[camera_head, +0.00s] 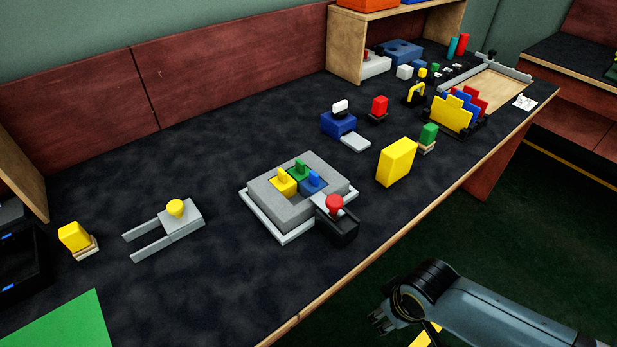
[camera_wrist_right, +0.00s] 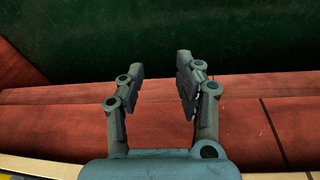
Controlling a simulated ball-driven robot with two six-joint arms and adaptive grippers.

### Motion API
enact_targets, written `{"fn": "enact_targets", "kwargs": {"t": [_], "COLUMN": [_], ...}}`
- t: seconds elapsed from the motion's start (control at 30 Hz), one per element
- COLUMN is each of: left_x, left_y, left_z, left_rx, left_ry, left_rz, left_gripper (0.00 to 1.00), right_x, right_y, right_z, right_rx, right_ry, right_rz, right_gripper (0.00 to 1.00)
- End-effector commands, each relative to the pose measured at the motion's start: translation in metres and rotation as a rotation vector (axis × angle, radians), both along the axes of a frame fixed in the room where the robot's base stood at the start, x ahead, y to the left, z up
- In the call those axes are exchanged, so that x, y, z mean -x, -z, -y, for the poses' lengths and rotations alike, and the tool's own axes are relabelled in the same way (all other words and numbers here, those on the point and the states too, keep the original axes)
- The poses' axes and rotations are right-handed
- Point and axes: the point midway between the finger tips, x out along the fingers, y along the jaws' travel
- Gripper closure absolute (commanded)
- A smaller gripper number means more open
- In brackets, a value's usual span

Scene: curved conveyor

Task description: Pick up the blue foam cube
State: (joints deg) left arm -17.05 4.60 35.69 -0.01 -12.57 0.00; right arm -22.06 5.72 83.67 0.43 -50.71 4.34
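No separate blue foam cube stands out in the head view. Blue things there are a blue block (camera_head: 313,183) in the grey square fixture, a blue base (camera_head: 336,124) with a white knob, and a blue box (camera_head: 403,52) at the back; I cannot tell whether any is the cube. My right gripper (camera_head: 380,318) is at the lower right of the head view, off the table's front edge and apart from all objects. In the right wrist view my right gripper (camera_wrist_right: 160,82) has its fingers apart with nothing between them. My left gripper is not in view.
The grey fixture (camera_head: 262,202) with a red-knobbed black part sits mid-table. A yellow block (camera_head: 396,162) stands near the front edge. A yellow-knobbed fork-shaped part (camera_head: 180,225) and a green sheet (camera_head: 62,325) are left. A wooden shelf (camera_head: 345,45) is behind. Dark table surface lies clear between them.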

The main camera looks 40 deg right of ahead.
Motion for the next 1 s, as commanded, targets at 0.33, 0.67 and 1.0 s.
{"fn": "enact_targets", "kwargs": {"t": [0.33, 0.67, 1.0], "left_x": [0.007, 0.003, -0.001], "left_y": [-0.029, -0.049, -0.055], "left_z": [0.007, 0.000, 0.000], "left_rx": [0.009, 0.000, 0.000], "left_ry": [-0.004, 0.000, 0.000], "left_rz": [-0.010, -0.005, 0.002], "left_gripper": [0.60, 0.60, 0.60], "right_x": [-0.055, -0.130, -0.223], "right_y": [-0.141, -0.222, -0.254], "right_z": [-0.009, -0.008, 0.001], "right_rx": [-0.017, -0.103, -0.176], "right_ry": [0.073, 0.503, 1.078], "right_rz": [0.050, 0.029, -0.038], "right_gripper": [0.65, 0.65, 0.65]}}
